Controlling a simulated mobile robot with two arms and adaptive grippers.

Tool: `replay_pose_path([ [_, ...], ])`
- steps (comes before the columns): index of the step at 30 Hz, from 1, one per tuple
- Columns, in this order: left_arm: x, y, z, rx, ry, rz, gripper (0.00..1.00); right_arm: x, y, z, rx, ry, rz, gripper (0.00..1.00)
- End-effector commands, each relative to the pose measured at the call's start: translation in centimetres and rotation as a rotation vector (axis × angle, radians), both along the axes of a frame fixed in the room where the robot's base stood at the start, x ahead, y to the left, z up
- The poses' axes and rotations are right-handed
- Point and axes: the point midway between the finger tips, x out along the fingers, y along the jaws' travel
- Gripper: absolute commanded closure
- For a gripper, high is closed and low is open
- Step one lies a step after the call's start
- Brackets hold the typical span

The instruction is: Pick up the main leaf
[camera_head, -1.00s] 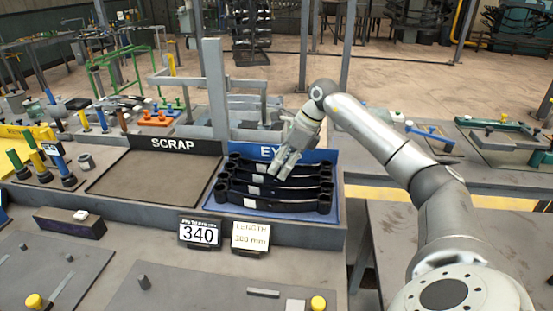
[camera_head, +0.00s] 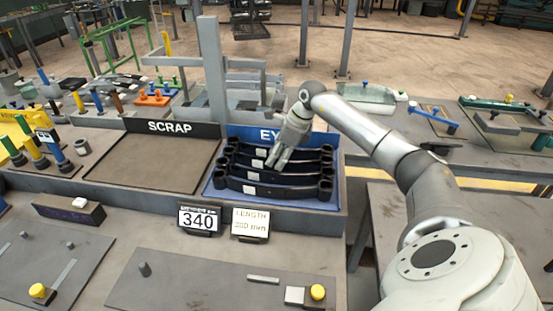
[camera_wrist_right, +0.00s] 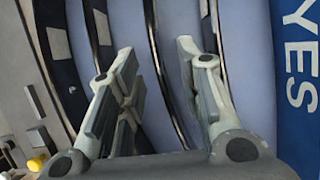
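Several black main leaves (camera_head: 272,191) with an eye at each end lie side by side on a blue tray (camera_head: 207,190), each with a pale label. Its sign reads "EYES" in the right wrist view, partly hidden in the head view. My right gripper (camera_head: 273,160) points down over the middle of the leaves. In the right wrist view its fingers (camera_wrist_right: 158,52) are apart, and one dark leaf (camera_wrist_right: 152,35) runs between them. I cannot tell whether the fingers touch it. My left gripper is in neither view.
A "SCRAP" tray (camera_head: 150,172) beside the leaves is empty. A grey post frame (camera_head: 213,80) stands behind. Small signs, "340" (camera_head: 199,219) and a length card (camera_head: 250,223), stand in front of the leaves. Coloured pegs (camera_head: 60,152) stand at the left.

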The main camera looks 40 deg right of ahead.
Motion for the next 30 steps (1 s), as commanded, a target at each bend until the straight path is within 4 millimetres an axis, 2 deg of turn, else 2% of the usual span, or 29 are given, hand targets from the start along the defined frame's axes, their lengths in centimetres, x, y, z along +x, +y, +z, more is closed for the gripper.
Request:
replay_pose_path([
  [1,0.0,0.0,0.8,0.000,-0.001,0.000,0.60,0.2,0.2,-0.4,0.005,0.003,-0.001,0.67],
  [6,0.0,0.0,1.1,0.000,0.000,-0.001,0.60,0.8,0.5,-2.1,0.002,0.000,0.001,0.67],
  [13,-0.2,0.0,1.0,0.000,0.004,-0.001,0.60,0.8,0.5,-2.3,0.001,-0.001,0.000,0.67],
  [21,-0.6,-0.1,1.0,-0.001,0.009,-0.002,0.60,0.8,0.5,-2.3,0.001,-0.001,0.000,1.00],
  [30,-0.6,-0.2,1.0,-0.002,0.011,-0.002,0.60,1.0,0.4,-1.8,0.000,-0.011,-0.001,1.00],
])
